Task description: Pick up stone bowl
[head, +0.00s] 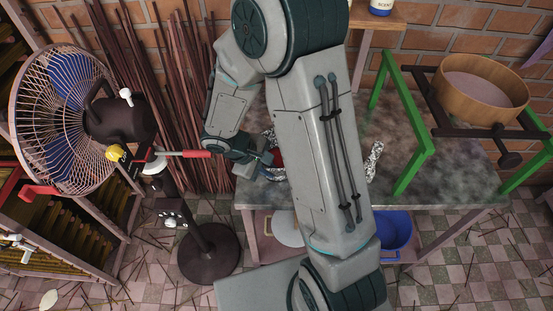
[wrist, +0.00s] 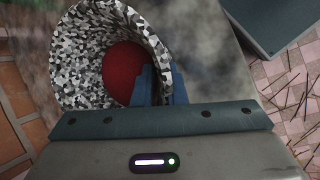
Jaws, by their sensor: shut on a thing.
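The stone bowl (wrist: 88,40) has a black, white and grey speckled surface and something red (wrist: 122,72) inside it. It fills the upper left of the wrist view. My gripper (wrist: 163,78) is shut on the bowl's near right wall, one blue finger inside the bowl and one outside. In the head view my gripper (head: 265,160) is at the left part of the stone-topped table, and my arm hides most of the bowl. I cannot tell whether the bowl touches the tabletop.
The table (head: 458,185) carries a green frame (head: 425,160) and a wooden round sieve (head: 455,98) on a dark stand. A speckled silvery piece (head: 374,160) lies right of my arm. A fan (head: 62,120) stands left; a blue bucket (head: 392,235) is below the table.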

